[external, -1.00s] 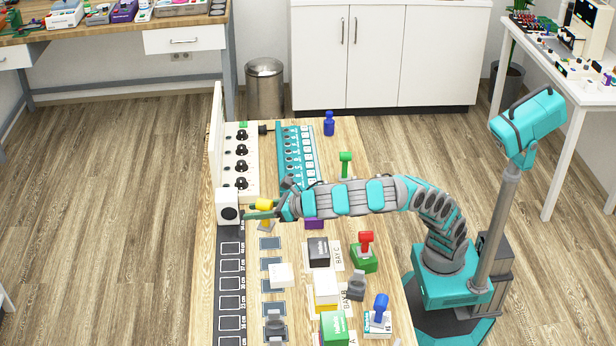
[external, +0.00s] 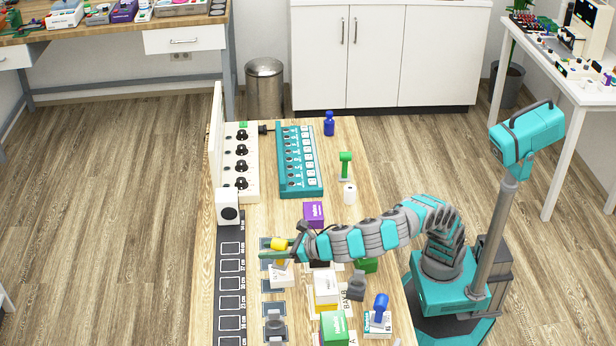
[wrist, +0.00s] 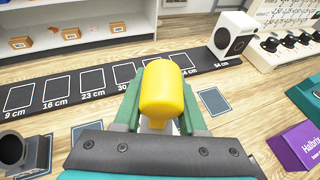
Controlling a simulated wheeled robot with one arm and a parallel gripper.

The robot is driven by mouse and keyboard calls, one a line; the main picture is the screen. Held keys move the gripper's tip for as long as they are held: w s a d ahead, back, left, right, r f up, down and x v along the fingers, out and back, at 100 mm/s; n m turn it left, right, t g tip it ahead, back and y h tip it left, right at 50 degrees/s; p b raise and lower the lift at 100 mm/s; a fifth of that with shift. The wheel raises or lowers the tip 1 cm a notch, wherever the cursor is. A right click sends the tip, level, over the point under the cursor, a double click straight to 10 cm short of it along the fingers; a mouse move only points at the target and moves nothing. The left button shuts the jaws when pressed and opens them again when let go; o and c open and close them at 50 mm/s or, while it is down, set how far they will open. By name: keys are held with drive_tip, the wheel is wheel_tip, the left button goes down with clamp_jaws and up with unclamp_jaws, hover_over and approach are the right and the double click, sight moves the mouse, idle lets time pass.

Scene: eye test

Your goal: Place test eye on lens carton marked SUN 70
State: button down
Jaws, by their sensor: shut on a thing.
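My gripper (external: 272,250) is shut on a yellow-headed piece (external: 279,243), which looks like a test eye, and holds it over the left part of the bench. In the wrist view the yellow head (wrist: 162,92) sits between the green fingers of my gripper (wrist: 158,118); its lower part is mostly hidden. Several cartons stand on the bench: purple (external: 313,211), white (external: 282,276), yellow and white (external: 326,289) and green (external: 334,328). The purple carton also shows in the wrist view (wrist: 298,146). I cannot read SUN 70 on any carton.
Other pieces on stands are green (external: 345,160), blue (external: 381,305) and grey (external: 357,285). A dark distance strip (external: 230,290) runs along the left edge, with a white box (external: 228,207) at its far end. A teal rack (external: 300,162) stands farther back. Bare wood lies right of the purple carton.

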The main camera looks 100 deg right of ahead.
drive_tip(key=shift+f+b, duration=0.3)
drive_tip(key=shift+f, duration=1.05)
drive_tip(key=shift+f, duration=0.1)
drive_tip(key=shift+c, duration=2.3)
unclamp_jaws()
drive_tip(key=p+v, duration=0.1)
drive_tip(key=v, duration=1.1)
drive_tip(key=shift+p, duration=0.3)
drive_tip(key=shift+a, duration=0.1)
